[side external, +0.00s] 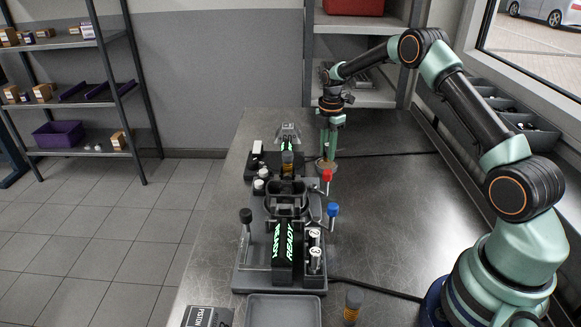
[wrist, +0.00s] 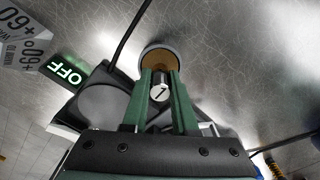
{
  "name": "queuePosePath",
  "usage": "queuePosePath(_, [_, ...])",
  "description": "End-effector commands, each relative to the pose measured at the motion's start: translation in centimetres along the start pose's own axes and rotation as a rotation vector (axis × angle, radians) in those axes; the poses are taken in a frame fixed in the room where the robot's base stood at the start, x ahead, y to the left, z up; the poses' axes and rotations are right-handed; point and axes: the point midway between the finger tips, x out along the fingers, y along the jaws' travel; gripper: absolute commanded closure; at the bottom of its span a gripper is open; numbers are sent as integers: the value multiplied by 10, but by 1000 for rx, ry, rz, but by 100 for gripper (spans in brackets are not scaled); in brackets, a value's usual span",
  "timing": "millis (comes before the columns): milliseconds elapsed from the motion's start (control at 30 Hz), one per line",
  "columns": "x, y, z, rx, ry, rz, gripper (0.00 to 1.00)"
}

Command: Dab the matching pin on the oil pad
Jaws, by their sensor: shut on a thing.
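My gripper (side external: 328,150) is low over the far part of the bench, pointing down. In the wrist view, my gripper (wrist: 161,80) is shut on a pin (wrist: 160,91) whose pale end face carries a dark digit, 1 or 7. The round oil pad (wrist: 158,58), amber with a grey rim, lies directly below and beyond the fingertips. In the side view the oil pad (side external: 321,165) is partly hidden under my gripper. I cannot tell whether the pin touches it.
A lit OFF display (wrist: 68,72) is beside the pad. An empty grey tray (side external: 283,312) is in front. Bench right is mostly clear.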

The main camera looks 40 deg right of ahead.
Motion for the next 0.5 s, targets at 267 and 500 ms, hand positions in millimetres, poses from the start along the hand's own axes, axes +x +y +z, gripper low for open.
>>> queuePosePath(267, [-21, 0, 0, 0, 0, 1, 100])
queuePosePath(500, [-38, 0, 0, 0, 0, 1, 100])
